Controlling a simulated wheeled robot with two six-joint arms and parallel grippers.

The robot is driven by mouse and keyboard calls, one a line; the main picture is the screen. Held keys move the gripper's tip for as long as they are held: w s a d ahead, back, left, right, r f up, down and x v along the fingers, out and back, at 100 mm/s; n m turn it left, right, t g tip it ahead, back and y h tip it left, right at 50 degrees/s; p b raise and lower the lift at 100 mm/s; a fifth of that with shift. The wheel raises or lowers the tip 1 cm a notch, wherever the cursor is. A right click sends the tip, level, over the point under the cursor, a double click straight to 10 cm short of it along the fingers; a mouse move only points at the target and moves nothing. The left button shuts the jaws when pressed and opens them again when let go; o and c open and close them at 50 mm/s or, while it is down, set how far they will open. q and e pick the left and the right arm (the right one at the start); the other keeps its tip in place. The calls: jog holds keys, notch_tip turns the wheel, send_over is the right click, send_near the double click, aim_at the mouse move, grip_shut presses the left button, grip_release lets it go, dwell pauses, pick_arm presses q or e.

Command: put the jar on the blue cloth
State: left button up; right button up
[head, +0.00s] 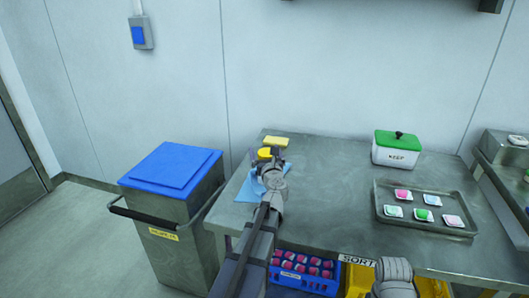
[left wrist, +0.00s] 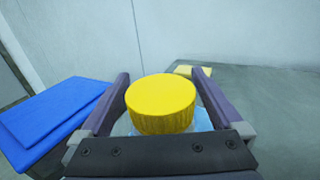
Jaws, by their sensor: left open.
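The jar shows its yellow lid (head: 264,153) just beyond my left gripper (head: 268,164) in the head view. The light blue cloth (head: 249,189) lies on the left part of the grey table, partly hidden by my left arm. In the left wrist view the yellow lid (left wrist: 160,103) is between the two open fingers, with gaps on both sides. Light blue shows below the lid there; I cannot tell clear jar from cloth. The jar looks upright, at the cloth, but its base is hidden. My right gripper is not seen; only part of my right arm shows.
A yellow block (head: 276,141) lies behind the jar. A white box with green lid (head: 396,150) and a grey tray (head: 455,230) with several small packs stand to the right. A blue-lidded bin (head: 172,167) stands left of the table. The table's middle (head: 330,185) is clear.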

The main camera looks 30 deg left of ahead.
pick_arm(q)
jog(key=v, duration=1.2)
jog(key=shift+r, duration=0.3)
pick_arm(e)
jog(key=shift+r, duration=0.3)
pick_arm(q)
jog(key=x, duration=0.8)
jog(key=b+x, duration=0.1)
jog(key=x, duration=0.3)
jog(key=shift+w+f, duration=0.1)
jog(key=shift+f, duration=0.55)
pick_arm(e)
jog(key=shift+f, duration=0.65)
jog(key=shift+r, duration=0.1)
